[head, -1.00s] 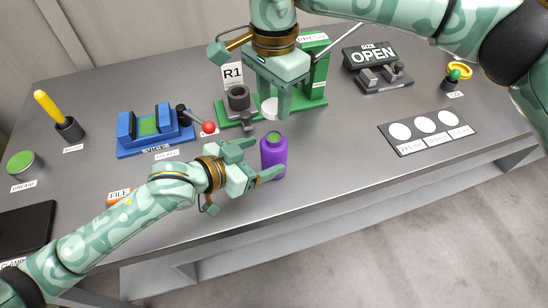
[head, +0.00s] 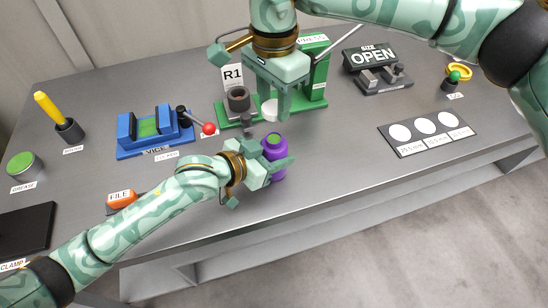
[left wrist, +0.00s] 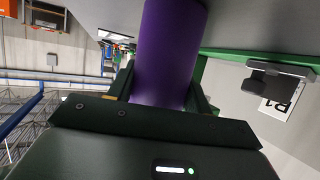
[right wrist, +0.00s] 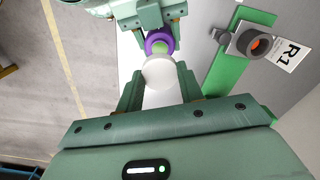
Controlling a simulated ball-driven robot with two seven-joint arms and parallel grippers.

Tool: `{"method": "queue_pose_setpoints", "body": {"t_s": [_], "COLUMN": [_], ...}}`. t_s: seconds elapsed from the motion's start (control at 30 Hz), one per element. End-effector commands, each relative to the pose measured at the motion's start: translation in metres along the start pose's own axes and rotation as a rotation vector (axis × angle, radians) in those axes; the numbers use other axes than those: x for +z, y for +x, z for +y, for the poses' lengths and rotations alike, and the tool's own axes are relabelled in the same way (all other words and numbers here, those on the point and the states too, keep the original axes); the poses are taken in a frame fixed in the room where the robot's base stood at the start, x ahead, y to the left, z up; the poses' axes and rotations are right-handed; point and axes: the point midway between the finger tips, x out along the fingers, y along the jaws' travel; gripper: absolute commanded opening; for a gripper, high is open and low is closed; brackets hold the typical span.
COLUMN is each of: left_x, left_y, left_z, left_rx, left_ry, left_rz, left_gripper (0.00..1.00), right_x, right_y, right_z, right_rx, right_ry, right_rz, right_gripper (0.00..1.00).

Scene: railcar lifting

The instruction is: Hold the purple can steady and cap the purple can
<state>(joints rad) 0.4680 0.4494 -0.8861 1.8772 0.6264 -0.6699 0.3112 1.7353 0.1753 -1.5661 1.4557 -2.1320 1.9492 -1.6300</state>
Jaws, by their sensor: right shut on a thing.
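The purple can (head: 279,172) stands upright on the bench, with a green top inside a purple rim. My left gripper (head: 279,157) has its fingers on either side of the can; they look open, and whether they touch it is hard to tell. The can fills the space between these fingers in the left wrist view (left wrist: 168,50). My right gripper (head: 277,108) is shut on a white round cap (right wrist: 159,72), held above and behind the can. In the right wrist view the can (right wrist: 160,42) shows just beyond the cap.
A green press (head: 315,75) and the R1 stand (head: 238,98) are behind the can. A blue vice (head: 148,135) with a red-knobbed lever (head: 208,128) is at left. A plate with white discs (head: 425,130) is at right.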

Motion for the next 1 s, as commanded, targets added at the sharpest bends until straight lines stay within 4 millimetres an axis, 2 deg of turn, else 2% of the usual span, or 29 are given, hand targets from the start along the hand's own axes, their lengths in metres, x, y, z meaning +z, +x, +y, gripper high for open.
{"method": "queue_pose_setpoints", "body": {"t_s": [0.3, 0.4, 1.0], "left_x": [0.0, 0.0, 0.001], "left_y": [0.0, 0.0, 0.0], "left_z": [0.0, 0.0, 0.0], "left_rx": [0.0, 0.0, -0.001], "left_ry": [0.0, 0.0, 0.0], "left_rz": [-0.001, -0.001, -0.001], "left_gripper": [0.09, 0.09, 0.09], "right_x": [0.0, 0.0, 0.0], "right_y": [0.04, 0.048, 0.051], "right_z": [0.001, 0.001, 0.0], "right_rx": [0.003, 0.001, 0.0], "right_ry": [-0.001, 0.0, 0.0], "right_rz": [-0.001, -0.001, -0.001], "right_gripper": [0.12, 0.12, 0.12]}}
